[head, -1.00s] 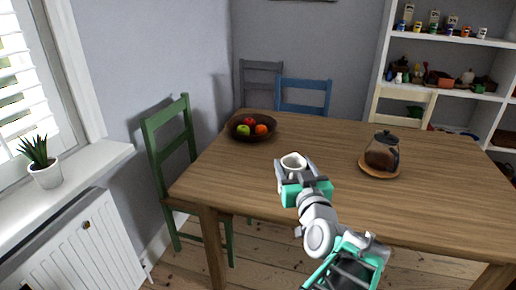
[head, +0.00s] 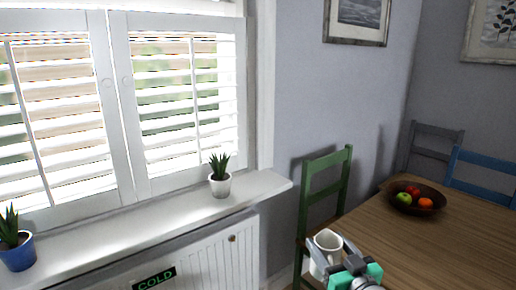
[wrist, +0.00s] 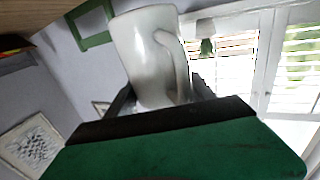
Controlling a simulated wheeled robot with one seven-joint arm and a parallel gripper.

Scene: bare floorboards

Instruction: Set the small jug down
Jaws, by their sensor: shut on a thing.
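The small white jug (head: 326,250) is held in my gripper (head: 340,262) at the bottom of the head view, in front of the green chair and left of the table top (head: 440,245). In the wrist view the jug (wrist: 146,58) stands between the two dark fingers of my gripper (wrist: 158,98), with its handle on the right side. The fingers are shut on it. The jug's lower part is partly hidden by the gripper.
A fruit bowl (head: 417,204) sits on the table. A green chair (head: 325,190) stands beside the table. The white window sill (head: 150,222) holds a white-potted plant (head: 219,178) and a blue-potted plant (head: 17,250), with bare room between them. A radiator is below.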

